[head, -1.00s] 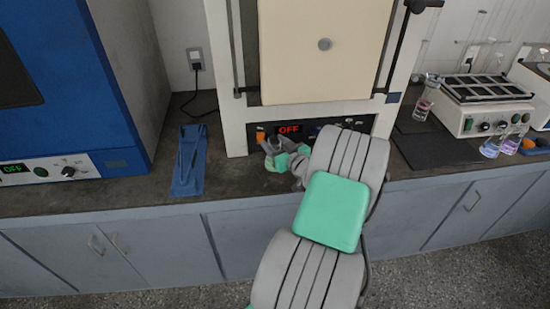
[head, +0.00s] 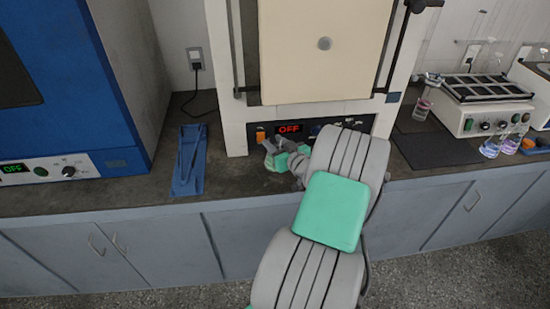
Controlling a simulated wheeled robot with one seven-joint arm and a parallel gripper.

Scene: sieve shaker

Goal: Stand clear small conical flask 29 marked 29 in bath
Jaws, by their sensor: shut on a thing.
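My gripper (head: 275,156) is low over the counter in front of the white-framed cabinet, just under its control panel. It is shut on a small, pale, glassy thing (head: 271,161), which looks like the small conical flask. My wrist and fingers hide much of it, and no number can be read. I cannot tell whether its base touches the counter. A device at the far right edge (head: 537,76) may be the bath, but it is cut off by the picture's edge and its inside does not show.
A blue holder (head: 188,175) lies left of my gripper, beside the blue oven (head: 125,75). To the right are a dark mat (head: 435,151), a shaker with a black rack (head: 485,115), a flask with pink liquid (head: 423,107) and purple-tinted flasks (head: 490,149). Bare counter (head: 235,180) lies between holder and gripper.

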